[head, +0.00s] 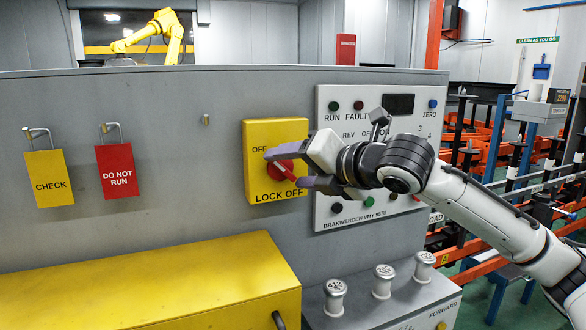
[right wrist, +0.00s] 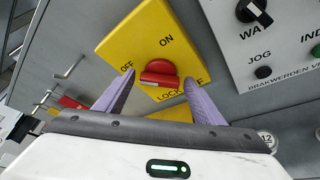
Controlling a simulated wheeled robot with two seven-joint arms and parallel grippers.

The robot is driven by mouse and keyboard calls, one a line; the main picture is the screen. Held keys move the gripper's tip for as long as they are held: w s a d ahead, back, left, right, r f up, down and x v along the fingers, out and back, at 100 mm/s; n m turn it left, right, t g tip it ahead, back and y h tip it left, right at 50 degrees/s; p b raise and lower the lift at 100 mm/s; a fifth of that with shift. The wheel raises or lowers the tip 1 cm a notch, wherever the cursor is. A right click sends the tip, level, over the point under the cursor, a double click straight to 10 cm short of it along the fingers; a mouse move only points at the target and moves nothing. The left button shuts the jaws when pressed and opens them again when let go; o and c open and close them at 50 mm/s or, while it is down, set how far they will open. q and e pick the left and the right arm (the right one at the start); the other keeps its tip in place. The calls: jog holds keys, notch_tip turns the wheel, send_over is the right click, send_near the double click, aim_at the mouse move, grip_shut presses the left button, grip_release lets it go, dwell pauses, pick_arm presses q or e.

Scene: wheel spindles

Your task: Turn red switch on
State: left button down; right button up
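The red switch (head: 284,169) is a round red knob with a raised bar, on a yellow plate (head: 273,130) fixed to the grey cabinet front. In the right wrist view the red switch (right wrist: 158,72) shows with "OFF" to its left, "ON" above it and "LOCK OFF" below. Its bar lies across that picture, one end towards "OFF". My right gripper (head: 284,170) is open, its purple fingers on either side of the knob. The right wrist view shows the gripper (right wrist: 160,84) with a gap between each finger and the knob. My left gripper is not in view.
A panel (head: 329,215) with buttons and dials stands just right of the yellow plate, partly behind my right arm. Yellow "CHECK" (head: 50,178) and red "DO NOT RUN" (head: 117,171) tags hang at left. A yellow box (head: 150,285) juts out below, beside several white knobs.

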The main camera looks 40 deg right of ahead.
jog(key=c, duration=0.8)
